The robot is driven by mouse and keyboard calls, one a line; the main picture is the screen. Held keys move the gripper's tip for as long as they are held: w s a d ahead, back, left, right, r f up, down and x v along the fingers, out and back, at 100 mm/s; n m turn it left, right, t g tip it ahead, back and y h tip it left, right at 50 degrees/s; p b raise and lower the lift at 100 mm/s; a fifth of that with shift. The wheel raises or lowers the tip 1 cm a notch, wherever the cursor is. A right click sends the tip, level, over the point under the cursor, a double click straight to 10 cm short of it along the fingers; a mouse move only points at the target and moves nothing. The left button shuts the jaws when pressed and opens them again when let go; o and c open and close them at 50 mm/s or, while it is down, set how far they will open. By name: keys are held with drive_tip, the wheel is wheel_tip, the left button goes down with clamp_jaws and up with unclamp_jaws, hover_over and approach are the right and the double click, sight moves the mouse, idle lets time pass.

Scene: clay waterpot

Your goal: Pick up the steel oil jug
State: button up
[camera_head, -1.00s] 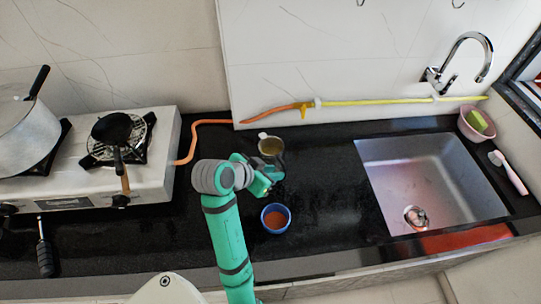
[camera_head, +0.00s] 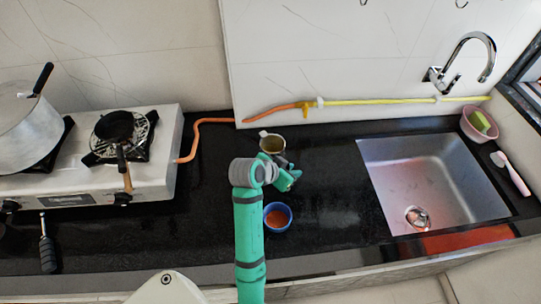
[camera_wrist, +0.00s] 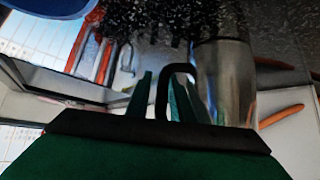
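The steel oil jug (camera_head: 271,141) stands upright on the black counter near the back wall, its open top showing yellowish oil. My gripper (camera_head: 288,172) is just in front of it, low over the counter, and partly covers the jug's lower side. In the wrist view the jug's steel body (camera_wrist: 226,80) is right of centre, with its dark looped handle (camera_wrist: 163,88) toward the fingers. My green fingers (camera_wrist: 168,95) show apart, with the handle appearing between them. Contact with the handle cannot be made out.
A blue bowl (camera_head: 277,222) with orange-red contents stands close in front of my gripper. The stove (camera_head: 160,175) with pans is left, with an orange hose (camera_head: 195,135) behind. The sink (camera_head: 430,185) is right. Counter between jug and sink is clear.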

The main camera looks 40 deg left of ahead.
drive_tip(key=shift+c, duration=0.4)
clamp_jaws()
drive_tip(key=shift+r, duration=0.1)
idle(0.9)
